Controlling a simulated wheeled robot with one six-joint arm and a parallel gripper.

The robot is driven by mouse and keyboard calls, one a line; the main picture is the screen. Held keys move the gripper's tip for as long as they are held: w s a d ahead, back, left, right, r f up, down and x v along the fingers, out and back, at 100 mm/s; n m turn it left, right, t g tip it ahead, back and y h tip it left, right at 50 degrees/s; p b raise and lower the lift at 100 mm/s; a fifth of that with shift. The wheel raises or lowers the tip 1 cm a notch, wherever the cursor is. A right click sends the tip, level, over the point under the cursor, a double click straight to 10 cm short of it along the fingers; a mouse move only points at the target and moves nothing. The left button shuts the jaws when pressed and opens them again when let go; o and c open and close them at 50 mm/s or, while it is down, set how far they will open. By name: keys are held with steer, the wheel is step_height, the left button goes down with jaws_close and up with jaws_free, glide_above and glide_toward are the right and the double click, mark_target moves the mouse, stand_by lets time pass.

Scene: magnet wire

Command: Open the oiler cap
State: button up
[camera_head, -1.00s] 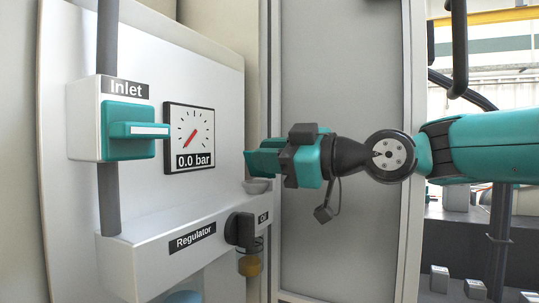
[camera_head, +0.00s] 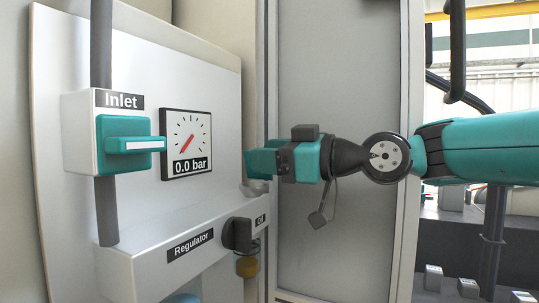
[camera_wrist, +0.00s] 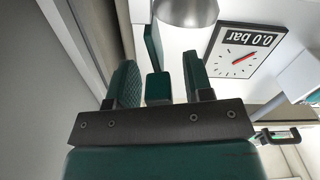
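My gripper (camera_head: 262,162) reaches left to the panel, its teal fingers just above a small grey cup-like part (camera_head: 255,187) on the regulator housing. In the wrist view my gripper (camera_wrist: 160,82) is open, its fingers apart. A teal block (camera_wrist: 159,89) sits between them with a narrow gap on each side; a teal plate (camera_wrist: 153,45) stands just beyond it. These look like the oiler cap and its tab, but I cannot be sure. A shiny grey cylinder (camera_wrist: 186,10) is at the top. In the head view my gripper hides the cap area.
The pressure gauge (camera_head: 186,143) reads 0.0 bar. Left of it is the teal Inlet handle (camera_head: 130,143). The regulator housing (camera_head: 150,262) carries a dark knob (camera_head: 237,234); a yellowish bowl (camera_head: 247,266) hangs below. A grey cabinet panel (camera_head: 340,80) stands behind my arm.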

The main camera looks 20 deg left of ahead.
steer(key=s+d+b, duration=0.1)
steer(key=d+b, duration=0.2)
steer(key=d, duration=1.4)
steer(key=shift+s+d, duration=0.15)
steer(key=shift+s, duration=0.05)
